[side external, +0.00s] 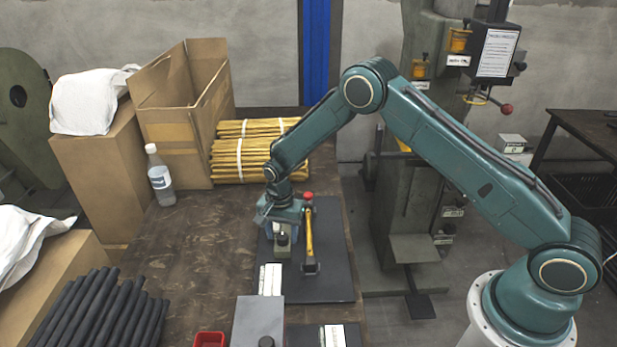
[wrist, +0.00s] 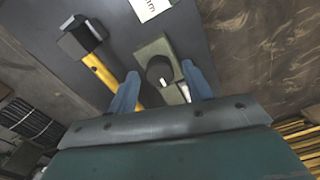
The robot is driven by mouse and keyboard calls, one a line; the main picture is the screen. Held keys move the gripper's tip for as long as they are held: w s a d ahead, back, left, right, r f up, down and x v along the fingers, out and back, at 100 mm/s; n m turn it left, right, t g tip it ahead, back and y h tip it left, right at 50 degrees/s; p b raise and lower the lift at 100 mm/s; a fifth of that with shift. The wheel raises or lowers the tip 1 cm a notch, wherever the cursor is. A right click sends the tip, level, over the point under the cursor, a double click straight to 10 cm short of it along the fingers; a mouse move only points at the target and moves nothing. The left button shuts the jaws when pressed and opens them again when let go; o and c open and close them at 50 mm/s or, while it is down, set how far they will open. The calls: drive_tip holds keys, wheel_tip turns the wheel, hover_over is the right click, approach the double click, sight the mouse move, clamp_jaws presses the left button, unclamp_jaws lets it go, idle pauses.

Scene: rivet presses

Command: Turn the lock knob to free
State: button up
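The lock knob (wrist: 160,71) is a dark round knob with a small white mark. It sits on a grey-green block (wrist: 152,48), which shows in the side view (side external: 282,247) on the dark mat. My gripper (wrist: 161,72) is open, with one blue finger on either side of the knob in the wrist view. A gap shows between the knob and each finger there. In the side view my gripper (side external: 283,227) is directly above the block and hides most of the knob. Whether the fingers reach down to knob height is hard to tell.
A hammer with a yellow handle (side external: 309,236) lies close beside the block; its dark head (wrist: 84,36) shows in the wrist view. A white labelled piece (side external: 270,280) and a grey box (side external: 258,322) stand nearer the camera. A bottle (side external: 160,177) and yellow rods (side external: 243,160) are behind left.

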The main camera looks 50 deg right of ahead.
drive_tip(key=c, duration=0.9)
drive_tip(key=shift+o, duration=0.2)
drive_tip(key=shift+n, duration=0.4)
drive_tip(key=n, duration=0.8)
drive_tip(key=shift+n, duration=0.4)
drive_tip(key=n, duration=0.4)
drive_tip(key=shift+n, duration=2.2)
